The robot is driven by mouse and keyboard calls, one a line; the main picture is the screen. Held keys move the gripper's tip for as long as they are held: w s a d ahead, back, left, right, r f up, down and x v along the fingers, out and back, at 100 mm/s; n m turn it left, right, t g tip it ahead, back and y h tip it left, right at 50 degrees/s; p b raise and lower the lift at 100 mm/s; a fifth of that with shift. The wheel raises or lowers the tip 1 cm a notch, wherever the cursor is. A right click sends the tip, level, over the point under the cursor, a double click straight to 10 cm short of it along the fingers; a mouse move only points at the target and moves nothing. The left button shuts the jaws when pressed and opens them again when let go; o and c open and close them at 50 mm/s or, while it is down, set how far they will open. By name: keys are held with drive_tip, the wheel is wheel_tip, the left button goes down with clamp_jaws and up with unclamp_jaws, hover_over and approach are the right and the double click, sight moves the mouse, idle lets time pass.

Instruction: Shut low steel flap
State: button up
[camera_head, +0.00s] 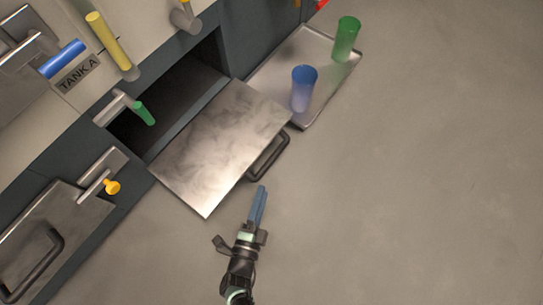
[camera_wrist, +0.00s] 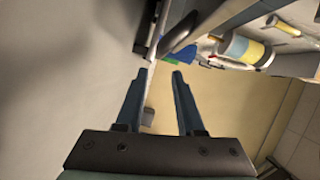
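The low steel flap (camera_head: 215,140) hangs open, folded out from a dark opening in the cabinet front. Its bare steel face is turned up toward the head camera. A dark bar handle (camera_head: 268,157) is on its outer edge. My gripper (camera_head: 263,189) is just beyond that edge, close below the handle in the picture, and appears apart from it. In the wrist view, its two blue fingers (camera_wrist: 160,74) are spread with nothing between them. Dark and grey edges at the top of that view may be the flap or handle; I cannot tell which.
A metal tray (camera_head: 318,105) with a blue cup (camera_head: 303,88) and a green cup (camera_head: 346,39) lies beside the flap. A second steel flap (camera_head: 50,235) with a handle is shut at lower left. Valves and a TANK A label (camera_head: 77,73) are above. The floor at right is clear.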

sight(272, 158)
drive_tip(key=b+x, duration=0.4)
drive_tip(key=x, duration=0.7)
drive_tip(key=shift+b, duration=0.3)
drive_tip(key=shift+w+d, duration=0.1)
drive_tip(key=shift+w, duration=0.55)
drive_tip(key=shift+c, duration=0.3)
clamp_jaws()
